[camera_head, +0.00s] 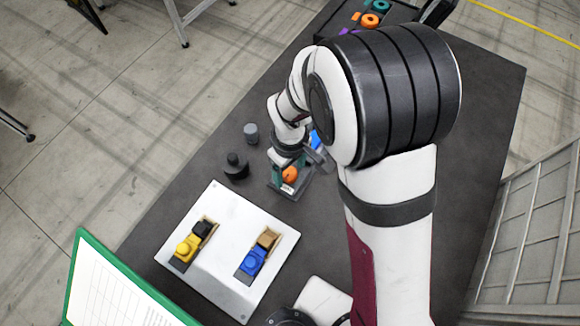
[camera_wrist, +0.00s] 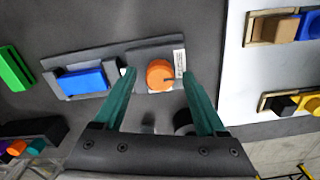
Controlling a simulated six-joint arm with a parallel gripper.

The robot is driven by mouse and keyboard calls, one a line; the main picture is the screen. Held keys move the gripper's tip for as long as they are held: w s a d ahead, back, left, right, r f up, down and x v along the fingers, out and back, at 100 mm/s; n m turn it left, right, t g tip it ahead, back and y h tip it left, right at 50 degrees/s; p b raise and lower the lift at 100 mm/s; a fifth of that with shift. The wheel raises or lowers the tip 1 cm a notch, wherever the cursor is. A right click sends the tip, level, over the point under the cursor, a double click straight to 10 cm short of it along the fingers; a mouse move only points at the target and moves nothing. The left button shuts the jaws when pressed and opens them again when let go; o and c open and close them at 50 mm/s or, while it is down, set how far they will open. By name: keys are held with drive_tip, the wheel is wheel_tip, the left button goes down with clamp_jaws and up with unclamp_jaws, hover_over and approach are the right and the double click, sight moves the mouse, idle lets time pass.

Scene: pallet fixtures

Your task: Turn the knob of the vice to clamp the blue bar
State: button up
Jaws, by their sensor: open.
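The vice (camera_wrist: 108,66) is a grey fixture on the dark table, with an orange knob (camera_wrist: 160,75) at its right end in the wrist view. The knob also shows in the head view (camera_head: 290,174). A blue bar (camera_wrist: 82,80) lies in the vice's recess, left of the knob; it is partly hidden by my arm in the head view (camera_head: 316,139). My gripper (camera_wrist: 158,72) has teal fingers and is open. Its fingertips are on either side of the knob in the wrist view, with visible gaps; I cannot tell their height exactly.
A white plate (camera_head: 222,276) holds yellow and blue pieces in wooden holders. A black knobbed object (camera_head: 235,167) and a grey cylinder (camera_head: 251,133) stand left of the vice. A green block (camera_wrist: 14,68) lies beyond the bar. A dark tray (camera_head: 345,17) with coloured parts is at the far end.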

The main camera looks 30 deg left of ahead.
sight(290, 173)
wheel_tip(290, 173, up, 16)
idle(0.3)
drive_tip(key=shift+f, duration=0.1)
drive_tip(key=s+d+r+m+y, duration=0.1)
drive_tip(key=s+d+r+m, duration=0.1)
drive_tip(key=d+m, duration=0.6)
drive_tip(key=s+d+r+m, duration=0.2)
drive_tip(key=d+m, duration=0.3)
drive_tip(key=d, duration=0.6)
drive_tip(key=s+d+f+m, duration=0.2)
drive_tip(key=s+d+m, duration=0.2)
drive_tip(key=s+m, duration=0.2)
drive_tip(key=shift+s+d+m+y, duration=0.3)
drive_tip(key=shift+m+y, duration=0.1)
drive_tip(key=shift+m, duration=0.5)
